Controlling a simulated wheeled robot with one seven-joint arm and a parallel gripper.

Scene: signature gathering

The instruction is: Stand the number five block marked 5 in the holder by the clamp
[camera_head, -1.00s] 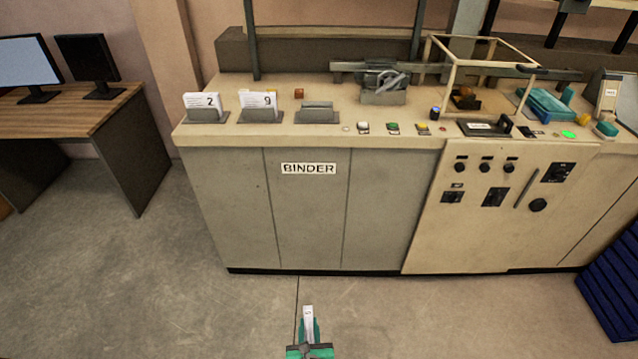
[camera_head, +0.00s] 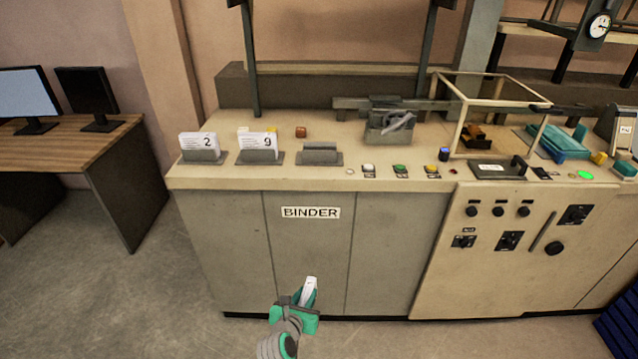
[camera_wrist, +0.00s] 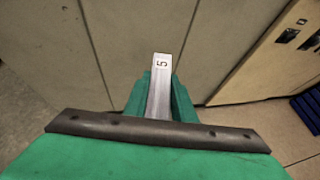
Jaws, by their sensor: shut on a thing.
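My gripper (camera_head: 303,301) is shut on the white number five block (camera_head: 310,287). It holds the block in front of the machine's lower front panel, below the BINDER label. In the wrist view the block (camera_wrist: 160,85) sits between the green fingers and shows a 5 near its far end. An empty grey holder (camera_head: 320,154) stands on the counter, in front of and left of the grey clamp (camera_head: 389,125). Two other holders stand left of it: one bears a block marked 2 (camera_head: 197,142), the other a block marked 9 (camera_head: 256,141).
Small coloured buttons (camera_head: 400,169) line the counter's front edge right of the empty holder. A cream frame (camera_head: 457,124) stands farther right, beyond the clamp. A desk with monitors (camera_head: 100,140) is at the left.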

